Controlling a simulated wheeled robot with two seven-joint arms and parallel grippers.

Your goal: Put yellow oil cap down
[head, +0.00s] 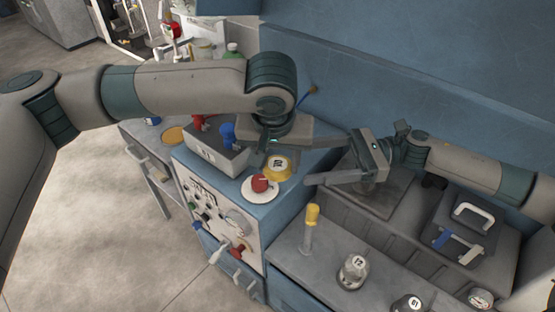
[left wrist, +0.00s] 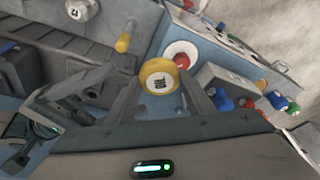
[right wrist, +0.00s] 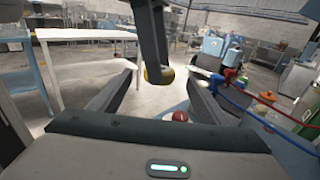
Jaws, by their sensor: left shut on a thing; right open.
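The yellow oil cap (head: 277,168), a round yellow ring with a pale marked face, is over the blue cabinet top (head: 230,190). My left gripper (left wrist: 160,88) is shut on it, and the cap (left wrist: 158,76) shows at its fingertips in the left wrist view. I cannot tell whether the cap touches the surface below. My right gripper (head: 309,160) is open and empty, its fingers pointing toward the cap from the right. In the right wrist view the cap (right wrist: 154,74) shows beyond and between the right fingers, below a dark finger of my left gripper.
A red knob on a white disc (head: 258,189) sits just in front of the cap. A grey box (head: 215,150) with red and blue fittings stands to the left. A yellow-topped post (head: 310,217) and numbered bottles (head: 352,274) stand on the lower grey counter. A blue wall is behind.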

